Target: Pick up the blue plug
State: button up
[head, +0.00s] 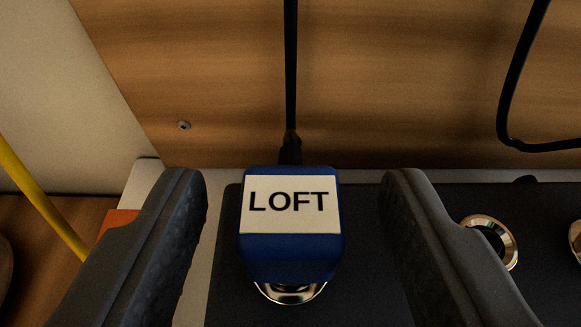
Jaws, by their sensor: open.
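The blue plug (290,256) is a blue block with a white label reading "LOFT". A black cable rises from its far end. It sits over a shiny metal ring (290,292) on a dark panel (365,262); I cannot tell how far it is seated in it. My gripper (292,190) is open, with one dark finger to the left of the plug and one to the right. There is a gap on both sides, and neither finger touches the plug.
A wooden wall (390,80) with a small screw (184,125) stands behind. A black cable (507,90) hangs at upper right. A metal-ringed socket (495,240) lies right of the right finger. A yellow cable (40,205) and an orange piece (117,220) are at left.

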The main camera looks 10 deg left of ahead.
aim_at(291, 255)
jog(key=c, duration=1.1)
jog(key=shift+o, duration=0.2)
jog(key=shift+r, duration=0.15)
jog(key=shift+r+p, duration=0.35)
jog(key=shift+r, duration=0.2)
notch_tip(291, 255, up, 3)
jog(key=shift+f+p, duration=0.15)
jog(key=shift+p, duration=0.45)
jog(key=s+d, duration=0.2)
jog(key=s, duration=0.5)
jog(key=s+d+r+p, duration=0.1)
jog(key=s+d, duration=0.2)
jog(key=s, duration=0.5)
jog(key=shift+d, duration=0.15)
